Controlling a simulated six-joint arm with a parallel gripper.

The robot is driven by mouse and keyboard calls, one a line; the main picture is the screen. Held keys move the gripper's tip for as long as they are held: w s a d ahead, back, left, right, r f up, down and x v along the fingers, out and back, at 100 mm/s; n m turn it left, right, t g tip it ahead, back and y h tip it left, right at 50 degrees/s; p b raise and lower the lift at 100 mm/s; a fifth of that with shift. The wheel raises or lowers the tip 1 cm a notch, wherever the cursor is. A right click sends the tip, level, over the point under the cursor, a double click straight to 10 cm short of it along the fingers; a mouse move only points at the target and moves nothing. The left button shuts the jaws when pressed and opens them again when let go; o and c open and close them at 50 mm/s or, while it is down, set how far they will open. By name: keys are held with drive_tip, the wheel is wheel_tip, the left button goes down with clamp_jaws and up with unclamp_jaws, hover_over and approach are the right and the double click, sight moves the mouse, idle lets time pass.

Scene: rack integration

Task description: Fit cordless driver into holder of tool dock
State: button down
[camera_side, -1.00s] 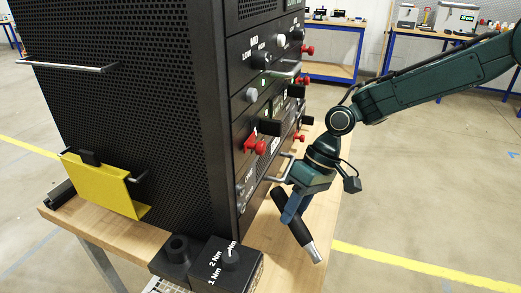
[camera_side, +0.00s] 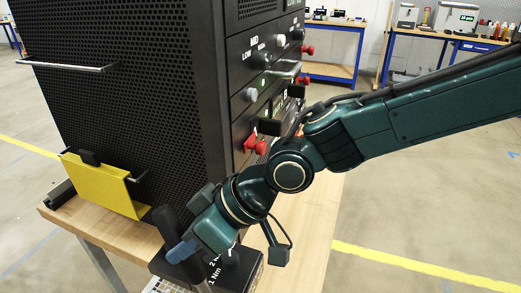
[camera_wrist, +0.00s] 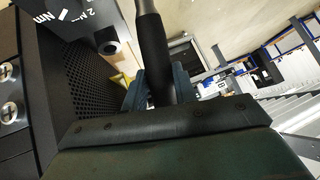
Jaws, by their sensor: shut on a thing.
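My gripper (camera_side: 182,250) is over the tool dock (camera_side: 163,263) at the bottom of the side view. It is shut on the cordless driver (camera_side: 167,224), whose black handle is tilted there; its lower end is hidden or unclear. In the wrist view the driver (camera_wrist: 153,50) passes between the fingers (camera_wrist: 157,88), with its silver end toward the top edge. The dock (camera_wrist: 65,18) shows its Nm markings at top left, with a round post (camera_wrist: 108,40) beside the driver; knob or holder, I cannot tell. The holder is hidden in the side view. I cannot tell whether driver and dock touch.
The wooden bench top (camera_side: 300,225) is clear on the right.

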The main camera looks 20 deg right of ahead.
drive_tip(key=a+r+n+t+y, duration=0.1)
drive_tip(key=a+r, duration=0.1)
drive_tip(key=a, duration=0.3)
drive_tip(key=w+d+r+m+t, duration=0.1)
drive_tip(key=w+d+r+t, duration=0.2)
drive_tip(key=w, duration=0.6)
drive_tip(key=shift+w+d+r+m+t, duration=0.15)
drive_tip(key=shift+w+d+m+t, duration=0.25)
drive_tip(key=shift+t, duration=0.6)
drive_tip(key=shift+d+f, duration=0.1)
drive_tip(key=shift+f, duration=0.1)
drive_tip(key=shift+f, duration=2.7)
drive_tip(key=shift+f, duration=2.5)
drive_tip(key=c, duration=1)
unclamp_jaws()
drive_tip(key=shift+c, duration=0.2)
drive_tip(key=shift+s+d, duration=0.1)
drive_tip(key=shift+s, duration=0.05)
